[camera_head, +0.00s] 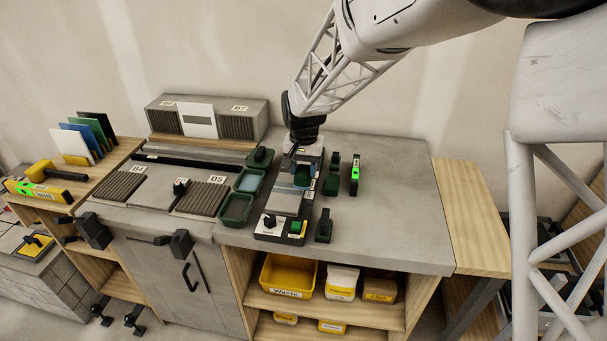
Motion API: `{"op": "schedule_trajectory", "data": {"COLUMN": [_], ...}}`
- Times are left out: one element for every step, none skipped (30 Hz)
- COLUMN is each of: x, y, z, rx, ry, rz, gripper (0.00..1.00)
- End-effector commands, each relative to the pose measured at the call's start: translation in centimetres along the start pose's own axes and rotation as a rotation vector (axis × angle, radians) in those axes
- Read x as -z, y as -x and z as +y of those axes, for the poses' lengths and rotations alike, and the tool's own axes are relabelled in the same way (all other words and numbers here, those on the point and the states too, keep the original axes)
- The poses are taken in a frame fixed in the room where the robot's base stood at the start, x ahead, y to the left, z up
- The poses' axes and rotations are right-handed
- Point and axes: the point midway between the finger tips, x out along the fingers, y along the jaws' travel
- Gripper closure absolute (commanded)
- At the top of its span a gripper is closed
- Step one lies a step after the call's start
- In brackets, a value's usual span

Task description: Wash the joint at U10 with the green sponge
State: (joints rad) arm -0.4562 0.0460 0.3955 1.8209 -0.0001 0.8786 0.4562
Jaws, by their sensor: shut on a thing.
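My gripper (302,158) points down over the far part of a narrow light-grey work station (286,203) on the grey bench. It is shut on a small blue-green piece (302,177), low over the station. I cannot tell for sure that this piece is the green sponge, nor whether it touches the surface. The fingertips are partly hidden by the piece and the station. No U10 label can be read, and the joint is too small to make out.
Green trays stand left of the station; the middle one (249,181) holds something blue. Dark ribbed panels (201,197) lie left. The bench's right part is clear.

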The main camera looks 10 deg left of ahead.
Motion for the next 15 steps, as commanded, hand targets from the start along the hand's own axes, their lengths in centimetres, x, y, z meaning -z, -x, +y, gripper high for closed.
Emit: {"op": "schedule_trajectory", "data": {"x": [0.0,0.0,0.0,0.0,0.0,0.0,0.0,0.0,0.0,0.0,0.0,0.0,0.0,0.0,0.0], "y": [0.5,0.8,1.1,1.3,1.6,1.9,2.1,2.4,2.7,3.0,3.2,3.5,3.8,4.0,4.2], "z": [0.0,0.0,0.0,0.0,0.0,0.0,0.0,0.0,0.0,0.0,0.0,0.0,0.0,0.0,0.0], "rx": [0.000,0.000,0.000,0.000,0.000,0.000,0.000,0.000,0.000,0.000,0.000,0.000,0.000,0.000,0.000], "ry": [0.000,0.000,0.000,0.000,0.000,0.000,0.000,0.000,0.000,0.000,0.000,0.000,0.000,0.000,0.000], "rz": [0.001,0.000,0.000,0.000,0.001,0.001,0.001,0.000,0.000,0.000,0.000,0.000,0.001,0.001,0.001], "gripper": [0.76,0.76,0.76,0.76,0.76,0.76,0.76,0.76,0.76,0.76,0.76,0.76,0.76,0.76,0.76]}}
